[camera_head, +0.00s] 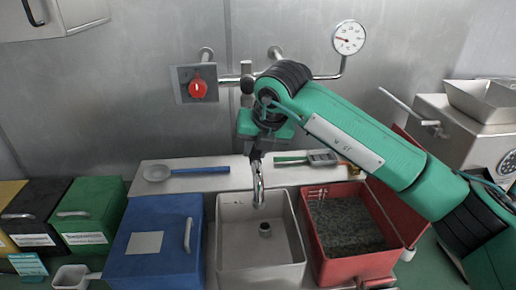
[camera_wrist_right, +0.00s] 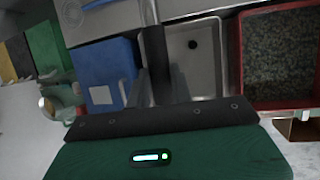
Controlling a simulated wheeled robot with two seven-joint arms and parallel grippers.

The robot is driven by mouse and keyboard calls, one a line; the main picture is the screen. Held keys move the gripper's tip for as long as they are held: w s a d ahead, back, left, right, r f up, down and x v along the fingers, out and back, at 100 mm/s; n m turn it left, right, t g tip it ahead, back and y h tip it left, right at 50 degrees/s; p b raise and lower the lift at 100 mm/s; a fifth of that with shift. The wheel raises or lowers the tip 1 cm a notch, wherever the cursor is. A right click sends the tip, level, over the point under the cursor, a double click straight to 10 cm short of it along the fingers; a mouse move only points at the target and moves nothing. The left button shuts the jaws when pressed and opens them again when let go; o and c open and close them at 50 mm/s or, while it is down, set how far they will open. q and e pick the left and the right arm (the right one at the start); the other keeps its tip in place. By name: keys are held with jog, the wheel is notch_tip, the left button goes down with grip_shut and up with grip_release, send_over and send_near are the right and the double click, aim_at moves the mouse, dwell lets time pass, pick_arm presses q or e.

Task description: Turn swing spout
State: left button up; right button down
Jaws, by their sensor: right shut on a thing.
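The swing spout (camera_head: 258,186) is a shiny metal pipe that comes down from the wall fitting, its end over the grey sink basin (camera_head: 222,250). My right gripper (camera_head: 256,152) reaches in from the right and is shut on the spout's upper part. In the right wrist view the gripper's fingers (camera_wrist_right: 162,88) sit around a dark pipe that runs up the picture, with the basin (camera_wrist_right: 204,62) to its right. The gripper and wrist hide part of the spout's upper end. My left gripper is not in view.
A blue bin (camera_head: 150,262) stands left of the basin. A red bin (camera_head: 312,262) with dark grains stands right of it. A red knob (camera_head: 198,88) and a gauge (camera_head: 348,37) are on the wall. A ladle (camera_head: 190,170) lies on the ledge behind.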

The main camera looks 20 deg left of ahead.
jog(key=c, duration=1.2)
grip_release()
jog(key=shift+c, duration=0.2)
pick_arm(q)
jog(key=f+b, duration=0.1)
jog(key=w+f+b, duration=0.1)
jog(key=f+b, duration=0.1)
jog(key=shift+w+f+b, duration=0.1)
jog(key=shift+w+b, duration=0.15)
jog(key=shift+b, duration=0.1)
pick_arm(e)
jog(key=v, duration=1.4)
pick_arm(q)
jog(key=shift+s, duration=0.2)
